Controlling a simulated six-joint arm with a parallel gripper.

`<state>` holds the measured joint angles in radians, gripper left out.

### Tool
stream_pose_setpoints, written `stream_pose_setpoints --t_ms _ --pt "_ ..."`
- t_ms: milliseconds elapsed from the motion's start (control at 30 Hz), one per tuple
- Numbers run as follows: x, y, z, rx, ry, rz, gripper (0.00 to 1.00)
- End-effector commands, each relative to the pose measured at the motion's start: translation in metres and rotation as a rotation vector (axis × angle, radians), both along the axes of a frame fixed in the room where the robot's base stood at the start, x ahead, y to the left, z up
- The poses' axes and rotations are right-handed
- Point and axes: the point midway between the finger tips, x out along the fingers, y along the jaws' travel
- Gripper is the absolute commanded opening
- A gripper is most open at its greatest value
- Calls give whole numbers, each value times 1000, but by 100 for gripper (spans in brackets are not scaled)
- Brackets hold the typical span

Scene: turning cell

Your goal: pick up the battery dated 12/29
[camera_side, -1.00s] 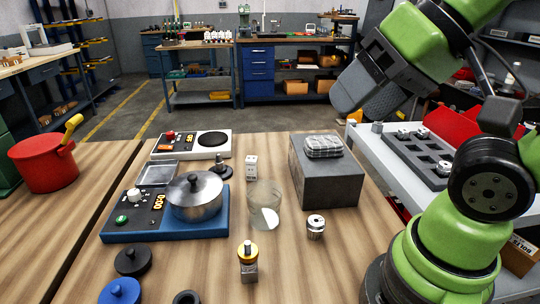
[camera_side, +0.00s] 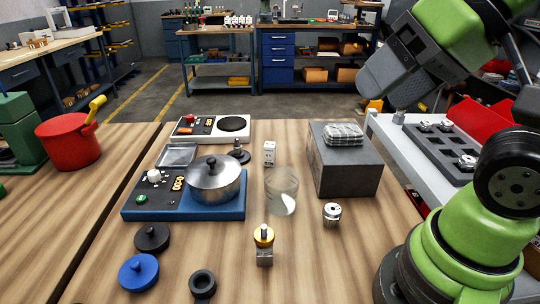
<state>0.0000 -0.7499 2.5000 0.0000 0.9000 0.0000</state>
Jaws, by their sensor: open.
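No date can be read on any object here, so I cannot tell which is the battery dated 12/29. A small metallic block with a yellow top (camera_side: 264,252) stands upright at the front middle of the table. A small white block with dark marks (camera_side: 269,154) stands further back, behind a clear glass (camera_side: 281,191). A short metallic cylinder (camera_side: 331,214) stands to the right. My gripper (camera_side: 378,88) is at the upper right, high above and away from these objects, and holds nothing that I can see. Its fingertips are not clear.
A grey box (camera_side: 344,178) with a checked cloth bundle stands at the back right. A lidded pot (camera_side: 214,181) stands on a blue hot plate (camera_side: 186,207) at left. Black and blue round pieces lie at the front left.

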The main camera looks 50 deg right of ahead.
Motion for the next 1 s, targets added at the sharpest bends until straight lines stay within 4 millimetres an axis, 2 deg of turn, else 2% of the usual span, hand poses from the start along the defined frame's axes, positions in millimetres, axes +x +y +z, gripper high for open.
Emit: stream_pose_setpoints --t_ms 167,267,367,567,767,867,1000 --pt "3 -1 1 0 6 -7 62" --pt "16 -5 5 -6 34 -37 62" --pt "42 -12 9 -15 82 -96 62" --pt "114 -31 3 -48 182 -248 62" --pt "185 -51 -31 -89 259 -396 62" --pt "217 -62 -58 -113 290 -468 62" --pt "255 -76 -106 -147 324 -564 62"
